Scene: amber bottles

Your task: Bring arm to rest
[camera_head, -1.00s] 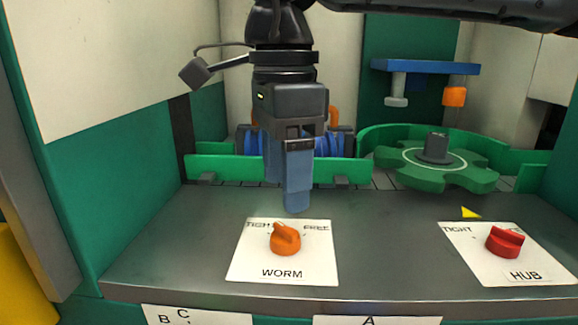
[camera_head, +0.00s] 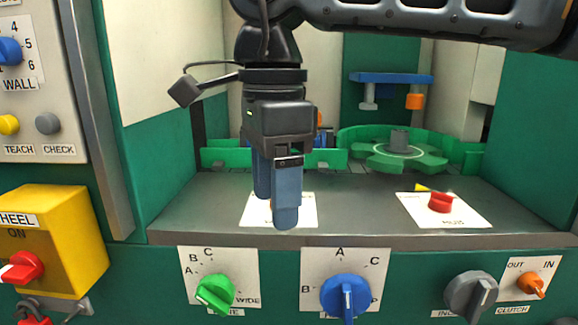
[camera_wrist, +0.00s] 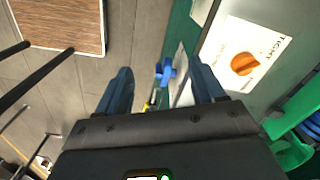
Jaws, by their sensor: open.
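My gripper (camera_head: 275,207) hangs fingers-down in the head view, over the front part of the grey shelf (camera_head: 345,212). Its two blue fingers are apart with nothing held. In the head view they cover most of the WORM plate (camera_head: 302,211) and its knob. The wrist view shows the orange WORM knob (camera_wrist: 245,64) on its white plate, to the right of the open fingers (camera_wrist: 163,72) and clear of them. Part of my dark arm crosses the top of the head view.
A red HUB knob (camera_head: 440,202) and a green star wheel (camera_head: 398,152) are at the right. Below the shelf edge, the front panel carries green (camera_head: 215,293), blue (camera_head: 345,296), grey (camera_head: 470,292) and orange (camera_head: 531,285) knobs. A yellow box (camera_head: 62,238) juts out at left.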

